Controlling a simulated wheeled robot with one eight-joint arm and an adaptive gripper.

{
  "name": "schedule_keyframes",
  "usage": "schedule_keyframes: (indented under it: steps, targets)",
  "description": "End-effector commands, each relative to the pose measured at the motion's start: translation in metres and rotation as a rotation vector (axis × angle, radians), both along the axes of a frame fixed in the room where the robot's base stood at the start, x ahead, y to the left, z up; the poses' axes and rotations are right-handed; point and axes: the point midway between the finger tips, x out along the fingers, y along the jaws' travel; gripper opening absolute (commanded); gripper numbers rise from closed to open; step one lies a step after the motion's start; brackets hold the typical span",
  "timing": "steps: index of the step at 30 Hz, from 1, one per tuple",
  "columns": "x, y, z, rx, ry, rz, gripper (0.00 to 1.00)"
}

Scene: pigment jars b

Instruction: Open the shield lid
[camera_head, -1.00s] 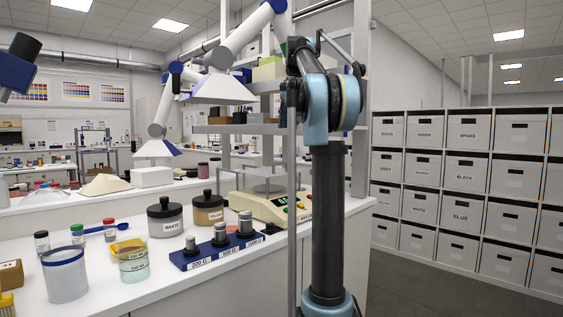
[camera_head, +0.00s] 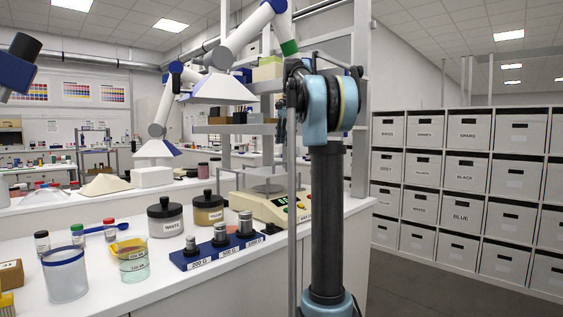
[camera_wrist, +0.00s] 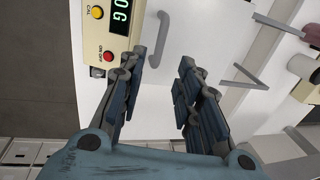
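The balance (camera_head: 262,207) stands on the white bench in the head view, cream with a green display, and its clear shield (camera_head: 270,182) sits on top, partly behind my arm. In the wrist view the balance's display panel (camera_wrist: 108,30) is at upper left. A grey bent bar (camera_wrist: 160,42), which looks like the lid handle, is near the top centre. My gripper (camera_wrist: 162,62) is open and empty, with its fingertips on either side of the bar's lower end. I cannot tell whether they are level with it. The lid's clear edges are hard to make out.
A blue weight rack (camera_head: 215,251) with several metal weights lies left of the balance. Two dark-lidded jars (camera_head: 165,218) (camera_head: 208,210) stand behind it. A beaker (camera_head: 64,275) and a cup (camera_head: 133,262) are farther left. A shelf post (camera_head: 361,100) rises behind my arm.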

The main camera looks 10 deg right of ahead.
Motion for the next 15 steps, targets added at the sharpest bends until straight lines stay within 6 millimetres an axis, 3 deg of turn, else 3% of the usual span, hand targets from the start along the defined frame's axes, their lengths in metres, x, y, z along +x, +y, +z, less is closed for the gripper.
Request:
schedule_keyframes:
  steps: [9, 15]
  targets:
    - [0.008, 0.006, -0.053, 0.0, 0.0, 0.001, 0.31]
    - [0.012, 0.009, -0.075, 0.0, 0.0, 0.001, 0.31]
